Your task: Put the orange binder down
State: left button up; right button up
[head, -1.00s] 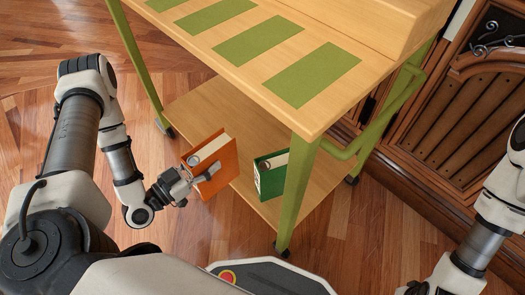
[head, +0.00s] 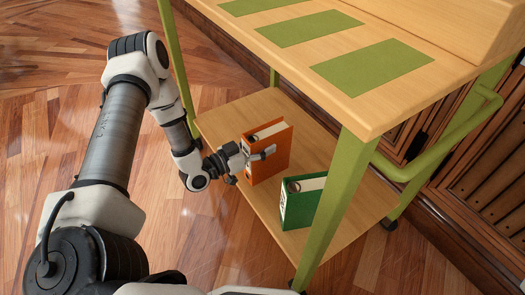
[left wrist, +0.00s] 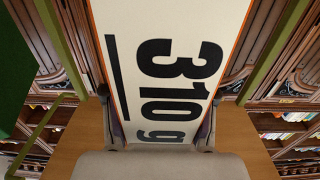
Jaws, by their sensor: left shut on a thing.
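The orange binder (head: 277,158) is upright at the lower shelf (head: 226,122) of the cart in the head view. My left gripper (head: 262,154) is shut on its spine side. In the left wrist view the binder's white label (left wrist: 165,45) reads "310 g" and fills the middle, between the two fingers (left wrist: 158,135). Whether the binder's bottom touches the shelf is hard to tell. My right gripper is not in view.
A green binder (head: 303,203) stands on the lower shelf to the right of the orange one. A green cart leg (head: 340,190) rises at the front corner. The upper deck (head: 300,60) with green strips overhangs the shelf. Bare shelf lies behind and left of the orange binder.

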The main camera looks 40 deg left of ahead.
pick_arm(q)
jog(key=o, duration=1.6)
jog(key=shift+c, duration=0.2)
jog(key=shift+s+a+p, duration=0.1)
jog(key=shift+s+p, duration=0.1)
jog(key=shift+p, duration=0.25)
jog(key=p+v, duration=0.6)
jog(key=v, duration=0.5)
jog(key=shift+s, duration=0.3)
jog(key=shift+a, duration=0.1)
